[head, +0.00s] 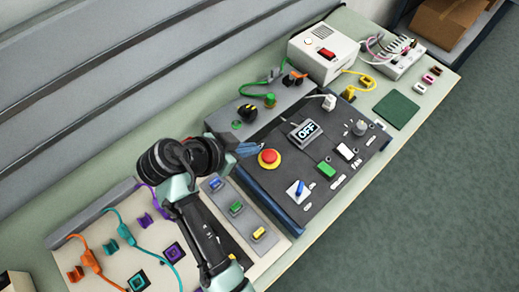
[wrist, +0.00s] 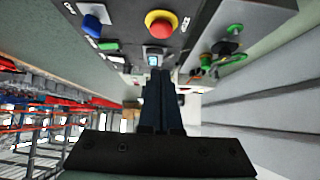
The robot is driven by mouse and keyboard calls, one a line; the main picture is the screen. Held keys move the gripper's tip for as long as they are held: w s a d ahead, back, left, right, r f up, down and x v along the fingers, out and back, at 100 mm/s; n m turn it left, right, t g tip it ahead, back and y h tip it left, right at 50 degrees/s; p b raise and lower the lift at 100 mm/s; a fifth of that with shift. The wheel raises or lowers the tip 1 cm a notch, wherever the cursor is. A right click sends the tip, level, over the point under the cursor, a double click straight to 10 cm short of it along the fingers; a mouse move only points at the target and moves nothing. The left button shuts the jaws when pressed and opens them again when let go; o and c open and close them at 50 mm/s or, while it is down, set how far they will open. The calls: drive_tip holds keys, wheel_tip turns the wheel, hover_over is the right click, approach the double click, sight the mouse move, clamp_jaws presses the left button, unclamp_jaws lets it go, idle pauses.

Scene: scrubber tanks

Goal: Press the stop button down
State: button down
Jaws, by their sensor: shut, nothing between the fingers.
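The stop button (head: 269,157) is a round red cap on a yellow base on the dark control panel (head: 330,178). It also shows in the wrist view (wrist: 160,22), near the top edge, beyond my fingertips. My gripper (head: 250,149) is just left of the button in the head view, with its fingers pointing toward the right. In the wrist view my gripper (wrist: 161,78) has its two dark fingers together, with nothing between them. I cannot tell the exact gap between fingertips and button; the cap looks raised.
A green switch (head: 326,169) and a blue-handled knob (head: 298,190) sit on the same panel. A grey box with knobs (head: 247,113) lies behind. A strip with coloured switches (head: 236,207) is beside my arm.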

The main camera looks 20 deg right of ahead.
drive_tip(key=v, duration=0.3)
drive_tip(key=shift+r, duration=0.1)
idle(0.4)
drive_tip(key=w+a+r+n+t+y, duration=0.15)
drive_tip(key=w+r+t, duration=0.25)
drive_tip(key=r, duration=0.5)
drive_tip(key=w+a+r+n+t+y, duration=0.1)
drive_tip(key=w+a+r+n+t, duration=0.3)
drive_tip(key=r, duration=0.6)
drive_tip(key=w+r+n+t+y, duration=0.25)
drive_tip(key=r+t, duration=0.25)
drive_tip(key=r, duration=0.4)
drive_tip(key=s+a+r+n+t+y, duration=0.1)
drive_tip(key=s+r+n+t, duration=0.1)
drive_tip(key=s+r, duration=0.3)
drive_tip(key=s+a+r+n+t+y, duration=0.1)
drive_tip(key=s+r+t, duration=0.3)
drive_tip(key=r, duration=0.9)
drive_tip(key=s+a+r+n+t+y, duration=0.1)
drive_tip(key=s+r+n+t, duration=0.2)
drive_tip(key=r, duration=0.6)
drive_tip(key=s+t, duration=0.2)
drive_tip(key=shift+s+y, duration=0.3)
